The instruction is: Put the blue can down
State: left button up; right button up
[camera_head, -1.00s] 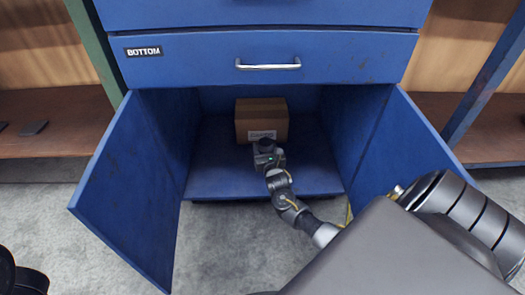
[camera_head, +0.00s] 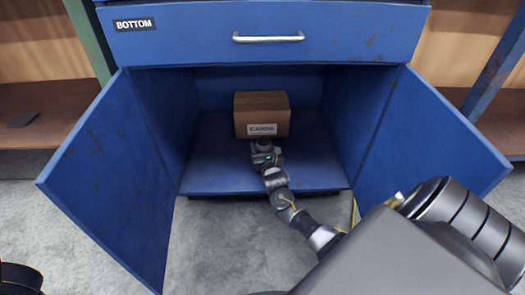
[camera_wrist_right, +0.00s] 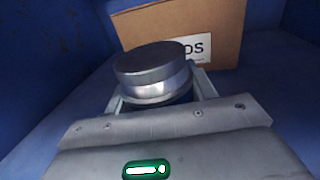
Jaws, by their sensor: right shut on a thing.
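My right gripper (camera_head: 263,151) reaches into the open bottom compartment of the blue cabinet (camera_head: 222,180). It is shut on a can (camera_wrist_right: 157,72), which the right wrist view shows between the fingers with a silvery-grey round top and a darker lower part. In the head view only the can's small grey top (camera_head: 262,144) shows, in front of the cardboard box. The gripper hides the can's lower side, so I cannot tell whether it touches the shelf. My left gripper is not in view.
A cardboard box (camera_head: 262,108) stands behind the can; it also fills the back of the right wrist view (camera_wrist_right: 205,25). Open doors stand at left (camera_head: 108,175) and right (camera_head: 430,140). The cabinet floor is clear on both sides of the gripper.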

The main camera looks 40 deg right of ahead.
jog(key=o, duration=1.2)
jog(key=shift+o, duration=0.2)
jog(key=shift+s+a+r, duration=0.1)
jog(key=shift+s+r, duration=0.05)
jog(key=p+v, duration=0.6)
jog(key=v, duration=0.3)
jog(key=shift+s+a+r, duration=0.1)
jog(key=shift+s+r, duration=0.05)
jog(key=shift+s+a+p, duration=0.2)
jog(key=shift+s+p, duration=0.15)
jog(key=shift+s, duration=0.1)
jog(key=shift+s+a+f, duration=0.25)
jog(key=shift+s+a, duration=0.05)
jog(key=shift+s, duration=0.3)
